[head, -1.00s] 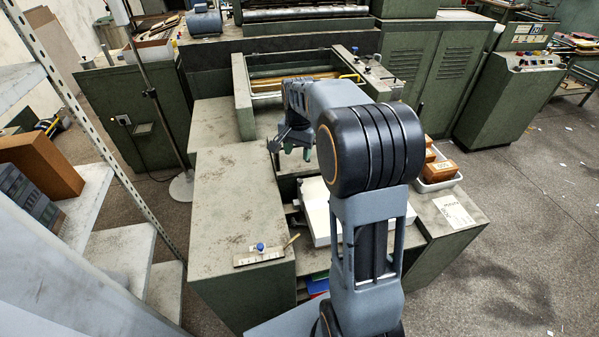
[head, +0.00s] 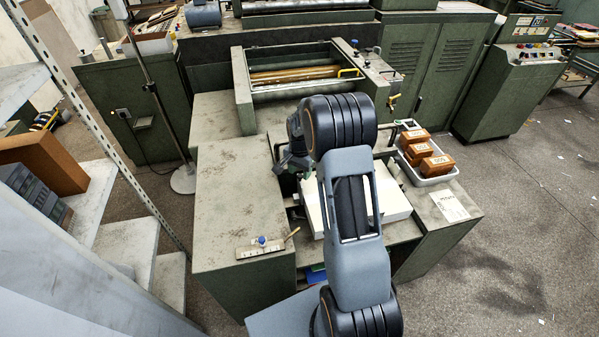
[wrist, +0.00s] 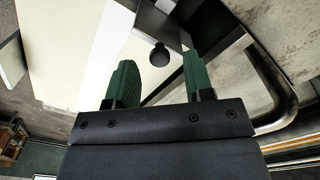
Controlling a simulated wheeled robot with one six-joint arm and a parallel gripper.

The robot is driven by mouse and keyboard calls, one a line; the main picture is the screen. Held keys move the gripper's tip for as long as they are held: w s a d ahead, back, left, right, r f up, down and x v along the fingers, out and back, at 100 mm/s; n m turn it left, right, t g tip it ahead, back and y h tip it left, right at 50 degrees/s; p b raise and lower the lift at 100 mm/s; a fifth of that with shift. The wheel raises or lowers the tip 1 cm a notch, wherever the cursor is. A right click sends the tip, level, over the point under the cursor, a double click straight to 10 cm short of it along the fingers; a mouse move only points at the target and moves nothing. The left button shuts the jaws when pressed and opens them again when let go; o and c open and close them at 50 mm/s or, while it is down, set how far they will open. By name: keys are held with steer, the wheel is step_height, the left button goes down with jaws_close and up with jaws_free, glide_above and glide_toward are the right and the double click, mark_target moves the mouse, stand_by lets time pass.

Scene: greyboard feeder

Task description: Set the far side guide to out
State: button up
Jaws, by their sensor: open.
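My gripper (wrist: 160,80) shows two green fingers, apart and empty, in the wrist view. A dark round knob (wrist: 159,55) on a stem appears beyond and between the fingertips, apart from them. It is beside a pale stack (wrist: 85,40) and a grey metal plate; it looks like part of a side guide, but I cannot tell its setting. In the head view my gripper (head: 291,160) is low over the feeder, left of the white board stack (head: 395,200). My arm hides much of the guide area there.
A plate with a blue knob (head: 262,240) and a tan lever lies on the left table (head: 225,200). A white tray (head: 440,180) of orange blocks stands right of the stack. A bent metal bar (wrist: 285,105) runs close right of the fingers.

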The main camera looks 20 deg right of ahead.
steer(key=shift+f, duration=0.75)
steer(key=shift+c, duration=0.5)
jaws_close()
